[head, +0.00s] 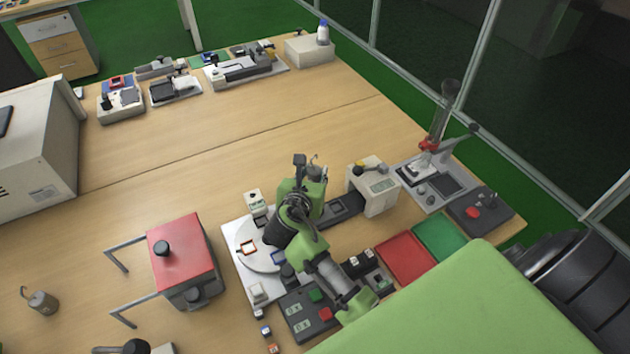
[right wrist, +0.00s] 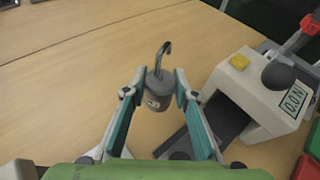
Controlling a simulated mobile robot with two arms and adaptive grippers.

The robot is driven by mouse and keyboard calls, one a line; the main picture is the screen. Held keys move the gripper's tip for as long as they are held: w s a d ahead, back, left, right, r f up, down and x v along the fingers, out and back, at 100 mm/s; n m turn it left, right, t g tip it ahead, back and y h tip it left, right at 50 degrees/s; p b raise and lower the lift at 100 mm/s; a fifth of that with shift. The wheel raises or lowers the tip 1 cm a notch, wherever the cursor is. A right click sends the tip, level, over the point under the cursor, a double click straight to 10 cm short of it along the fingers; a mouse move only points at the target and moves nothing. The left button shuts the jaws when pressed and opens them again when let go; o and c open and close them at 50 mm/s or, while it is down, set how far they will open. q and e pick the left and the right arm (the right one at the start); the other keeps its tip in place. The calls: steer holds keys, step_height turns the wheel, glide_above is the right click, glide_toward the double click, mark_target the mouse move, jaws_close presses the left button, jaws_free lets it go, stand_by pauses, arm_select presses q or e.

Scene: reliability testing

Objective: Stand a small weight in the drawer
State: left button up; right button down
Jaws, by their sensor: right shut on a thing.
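A small grey weight (right wrist: 157,92) with a bent hook on top is between the fingers of my right gripper (right wrist: 154,92), which is shut on it. The weight looks upright and held above the table. In the head view the right gripper (head: 312,172) is left of the beige device (head: 374,190); only the weight's hook shows clearly there. A dark, open drawer-like slide (right wrist: 225,118) sticks out of the device's front, to the right of the weight in the wrist view. My left gripper is not in view.
Another hooked weight (head: 41,301) stands far left. A red-topped box (head: 182,250) with metal rails is left of a white plate (head: 232,232). Red (head: 404,257) and green (head: 440,235) trays lie to the right. The middle of the table (head: 230,150) is clear.

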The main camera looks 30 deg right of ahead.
mark_target(315, 180)
steer(key=shift+w+d+f, duration=0.15)
steer(key=shift+w+d, duration=0.05)
steer(key=shift+w+d+f, duration=0.1)
steer(key=shift+f, duration=0.85)
steer(key=shift+w+d+f, duration=0.1)
steer(key=shift+f, duration=0.85)
steer(key=c, duration=1.6)
jaws_free()
steer(key=shift+s+f, duration=0.1)
steer(key=shift+f, duration=0.05)
steer(key=shift+c, duration=0.2)
